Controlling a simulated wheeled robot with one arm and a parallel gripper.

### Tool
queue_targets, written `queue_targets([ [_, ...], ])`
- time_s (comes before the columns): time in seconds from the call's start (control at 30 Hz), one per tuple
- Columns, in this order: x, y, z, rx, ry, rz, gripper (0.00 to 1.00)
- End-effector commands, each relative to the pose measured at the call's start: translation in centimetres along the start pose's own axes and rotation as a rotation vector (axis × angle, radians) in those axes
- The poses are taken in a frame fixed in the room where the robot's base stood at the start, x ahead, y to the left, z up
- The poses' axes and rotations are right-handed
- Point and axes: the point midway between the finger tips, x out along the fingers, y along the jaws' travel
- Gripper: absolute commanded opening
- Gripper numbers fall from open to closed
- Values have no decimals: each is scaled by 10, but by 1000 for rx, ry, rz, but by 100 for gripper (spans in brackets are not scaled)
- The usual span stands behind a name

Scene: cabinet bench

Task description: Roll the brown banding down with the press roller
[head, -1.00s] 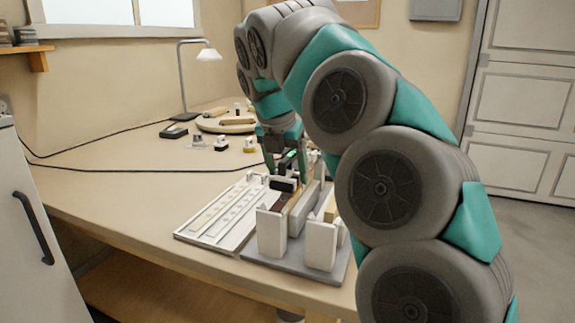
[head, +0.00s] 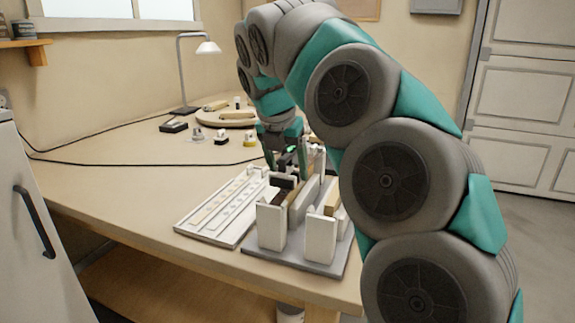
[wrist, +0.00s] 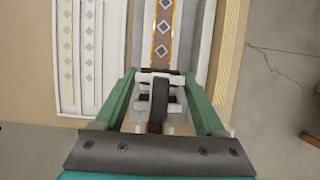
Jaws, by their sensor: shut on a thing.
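My gripper (wrist: 160,110) is shut on the press roller (wrist: 158,100), whose dark middle and pale frame show between the green fingers in the wrist view. The brown banding (wrist: 163,42) is a strip with pale diamonds and orange edges, lying lengthwise in the pale fixture just beyond the roller. The roller hides any banding beneath it, and I cannot tell whether it touches. In the head view my gripper (head: 287,158) points down over the far part of the fixture (head: 271,226), and the roller is mostly hidden there.
A white tray (head: 200,234) with patterned strips lies left of the fixture; it also shows in the wrist view (wrist: 68,60). Farther back are a desk lamp (head: 208,47), a round board (head: 228,121) and small blocks. The bench's front left is clear.

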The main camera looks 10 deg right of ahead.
Motion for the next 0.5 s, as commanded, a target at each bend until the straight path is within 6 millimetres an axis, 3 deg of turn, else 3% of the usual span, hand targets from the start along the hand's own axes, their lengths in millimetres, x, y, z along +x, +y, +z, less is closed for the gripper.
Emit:
queue_targets([
  [0.5, 9, 0, -4, 0, 2, -1, 20],
])
